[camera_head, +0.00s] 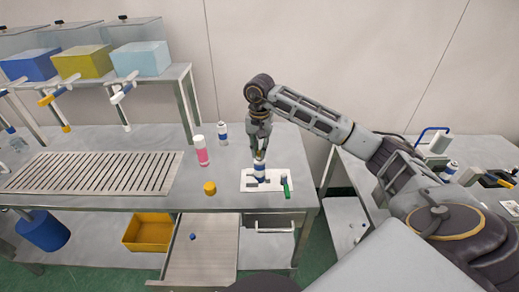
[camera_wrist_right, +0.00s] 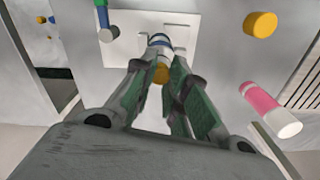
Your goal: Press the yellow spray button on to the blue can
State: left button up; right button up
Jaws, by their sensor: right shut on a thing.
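The blue can (camera_head: 260,172), with white bands, stands upright on a white plate (camera_head: 248,186) on the steel bench. My right gripper (camera_head: 260,150) points down directly over its top. In the right wrist view, the gripper (camera_wrist_right: 162,78) is shut on the yellow spray button (camera_wrist_right: 161,74), and the can (camera_wrist_right: 160,40) shows just beyond it. The button is at or just above the can's top; I cannot tell whether they touch. In the head view the fingers mostly hide the button. My left gripper is not in view.
A green-handled item (camera_head: 286,188) is beside the can on the plate. A yellow cylinder (camera_head: 209,188), a pink can (camera_head: 201,151) and another blue-and-white can (camera_head: 222,133) stand to the left. A slatted grate (camera_head: 95,172) lies farther left. An open drawer (camera_head: 203,255) is below.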

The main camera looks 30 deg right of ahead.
dwell(0.6)
jog(key=o, duration=0.7)
jog(key=shift+o, duration=0.4)
jog(key=o, duration=0.5)
jog(key=shift+r, duration=0.15)
jog(key=shift+r+p, duration=1.8)
jog(key=shift+r, duration=1.55)
